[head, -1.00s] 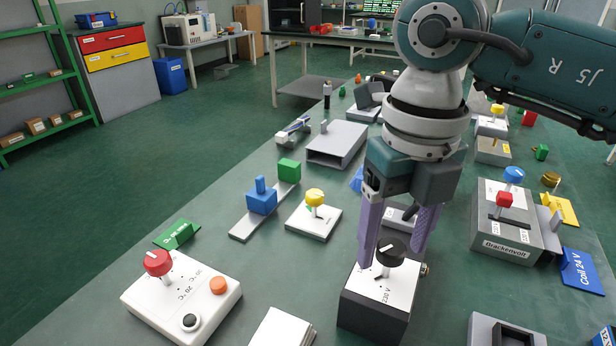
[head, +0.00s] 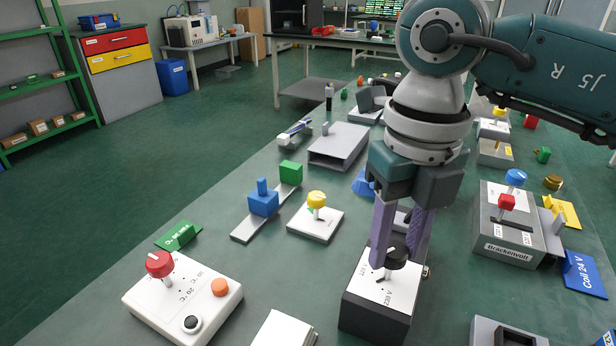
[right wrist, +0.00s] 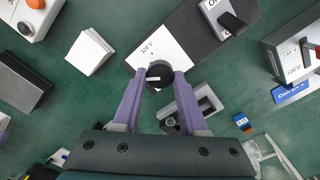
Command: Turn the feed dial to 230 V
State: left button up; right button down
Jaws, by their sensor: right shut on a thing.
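The feed dial is a black round knob (head: 397,257) on the white top plate (head: 372,282) of a dark box (head: 372,318). The plate carries the print "230 V" near its front. My right gripper (head: 394,262) points down with its purple fingers shut on the knob, one on each side. In the right wrist view the knob (right wrist: 160,74) sits between the fingertips (right wrist: 160,75), and a pale pointer line on it lies roughly across the picture. Which mark it points at I cannot tell. My left gripper is not in view.
A white box with a red knob (head: 160,264) stands at left, a plate with a yellow knob (head: 317,200) behind. A grey Drackenvolt box (head: 510,250) is at right. A white block (head: 283,330) lies left of the dial box. Bare green bench lies between them.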

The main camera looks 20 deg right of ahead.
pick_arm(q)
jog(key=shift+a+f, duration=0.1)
pick_arm(e)
jog(key=shift+n, duration=0.3)
pick_arm(q)
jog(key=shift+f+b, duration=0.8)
jog(key=shift+b, duration=0.15)
pick_arm(e)
jog(key=n, duration=0.4)
jog(key=shift+d, duration=0.1)
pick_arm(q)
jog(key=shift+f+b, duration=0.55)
pick_arm(e)
jog(key=shift+n, duration=1.4)
jog(key=shift+c, duration=2.2)
grip_release()
